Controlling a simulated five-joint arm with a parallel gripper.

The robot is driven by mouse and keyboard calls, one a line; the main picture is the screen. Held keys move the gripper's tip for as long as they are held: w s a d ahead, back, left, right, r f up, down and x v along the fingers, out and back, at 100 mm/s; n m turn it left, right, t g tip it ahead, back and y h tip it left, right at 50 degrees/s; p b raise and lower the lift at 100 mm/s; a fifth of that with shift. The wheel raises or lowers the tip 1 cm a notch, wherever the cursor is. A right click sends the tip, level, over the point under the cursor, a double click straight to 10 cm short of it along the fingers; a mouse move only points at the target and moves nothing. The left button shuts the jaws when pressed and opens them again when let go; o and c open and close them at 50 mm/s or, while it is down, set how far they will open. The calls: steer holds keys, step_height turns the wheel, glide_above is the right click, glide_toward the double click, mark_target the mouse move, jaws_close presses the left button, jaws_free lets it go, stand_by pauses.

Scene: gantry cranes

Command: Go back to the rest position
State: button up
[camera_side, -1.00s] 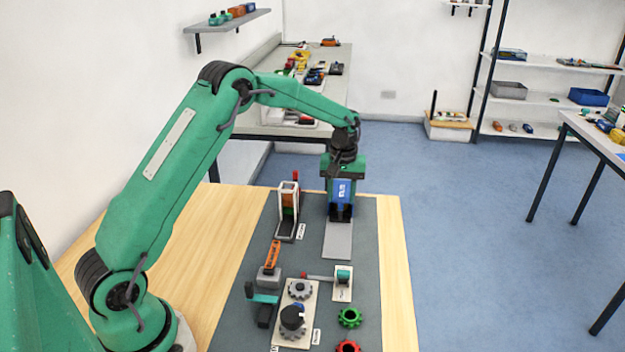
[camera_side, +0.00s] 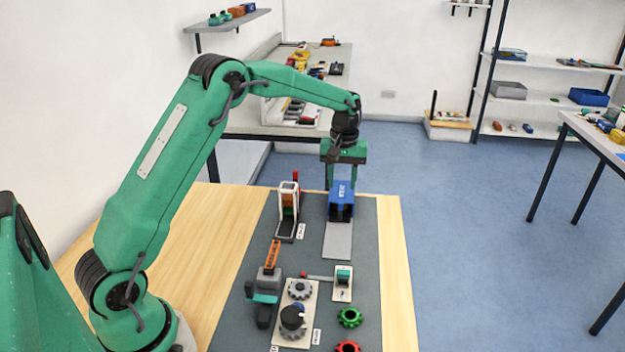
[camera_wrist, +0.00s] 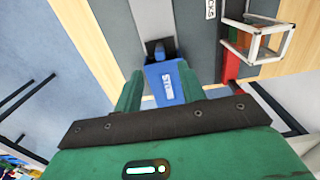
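The block's far side is hidden.
A white-framed upright stand (camera_side: 288,208) is close on the left of the block. Nearer on the dark mat (camera_side: 365,275) are an orange-armed piece (camera_side: 272,254), a gear plate (camera_side: 300,289), a small teal-topped piece (camera_side: 343,274), and a green gear (camera_side: 350,317). The air above is free.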

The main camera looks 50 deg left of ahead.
steer(key=s+d+r+m+t, duration=0.1)
steer(key=s+d+r+m, duration=0.15)
steer(key=s+r, duration=0.45)
steer(key=s+d+r+m+t, duration=0.2)
steer(key=s+d+r, duration=0.1)
steer(key=s+r, duration=0.4)
steer(key=s+d+m+t, duration=0.1)
steer(key=s+d+m, duration=0.1)
steer(key=s, duration=0.7)
steer(key=s+d+m+t, duration=0.1)
steer(key=s+m, duration=0.1)
steer(key=s, duration=0.7)
steer(key=shift+s+d+t, duration=0.3)
steer(key=shift+s+d, duration=0.05)
steer(key=shift+s, duration=0.05)
steer(key=shift+f+m, duration=0.1)
steer(key=shift+m, duration=0.15)
